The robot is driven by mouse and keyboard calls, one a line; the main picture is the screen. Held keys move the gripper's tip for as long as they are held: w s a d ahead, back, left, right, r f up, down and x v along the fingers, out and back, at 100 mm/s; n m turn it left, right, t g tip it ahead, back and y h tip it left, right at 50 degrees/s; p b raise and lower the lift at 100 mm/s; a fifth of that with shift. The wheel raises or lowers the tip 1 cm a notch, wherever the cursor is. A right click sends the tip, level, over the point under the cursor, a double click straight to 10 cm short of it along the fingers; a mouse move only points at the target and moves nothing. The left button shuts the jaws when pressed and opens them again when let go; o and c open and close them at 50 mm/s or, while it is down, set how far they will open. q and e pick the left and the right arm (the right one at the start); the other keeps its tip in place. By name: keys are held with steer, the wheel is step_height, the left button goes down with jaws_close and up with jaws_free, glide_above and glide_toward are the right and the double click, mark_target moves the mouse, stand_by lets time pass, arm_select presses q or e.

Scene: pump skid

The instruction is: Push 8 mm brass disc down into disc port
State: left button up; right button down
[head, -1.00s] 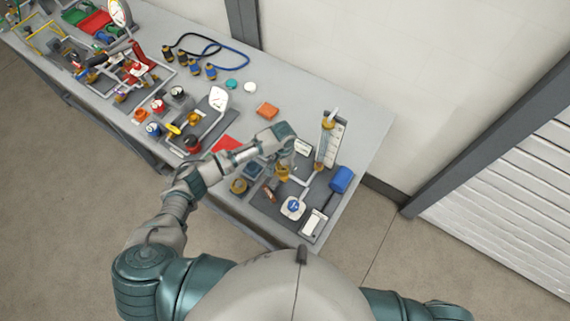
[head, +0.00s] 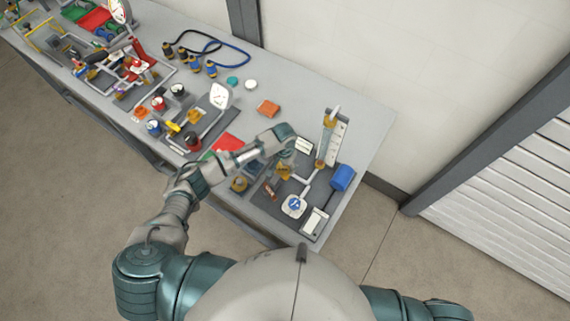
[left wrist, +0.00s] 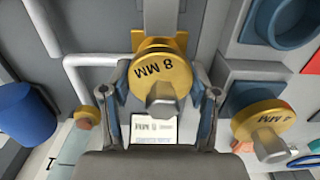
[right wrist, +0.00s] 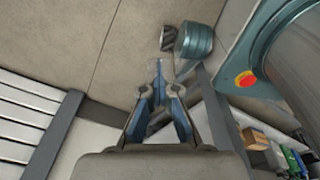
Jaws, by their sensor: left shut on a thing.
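The 8 mm brass disc (left wrist: 160,70) shows in the left wrist view as a round yellow plate marked "8 MM" with a grey knob. My left gripper (left wrist: 160,98) is shut on it, one finger on each side. A yellow brass block (left wrist: 140,40) shows just behind the disc; I cannot tell how far the disc is inside the port, since the disc hides the opening. In the head view my left gripper (head: 285,160) is over the grey pump skid board. My right gripper (right wrist: 158,92) is over the floor away from the table, its fingers close together.
A brass disc marked "4 MM" (left wrist: 262,120) sits in a blue holder to the right. A grey pipe (left wrist: 90,62) and a blue cylinder (left wrist: 25,112) lie to the left.

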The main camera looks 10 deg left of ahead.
arm_select(q)
steer(key=shift+a+f, duration=0.25)
steer(key=shift+f, duration=0.1)
arm_select(e)
steer(key=shift+a+f, duration=0.1)
steer(key=shift+a, duration=0.1)
arm_select(q)
steer(key=shift+f, duration=0.45)
arm_select(e)
steer(key=shift+a+f, duration=0.15)
steer(key=shift+a, duration=0.25)
arm_select(q)
steer(key=shift+a, duration=0.1)
arm_select(e)
steer(key=shift+d, duration=0.15)
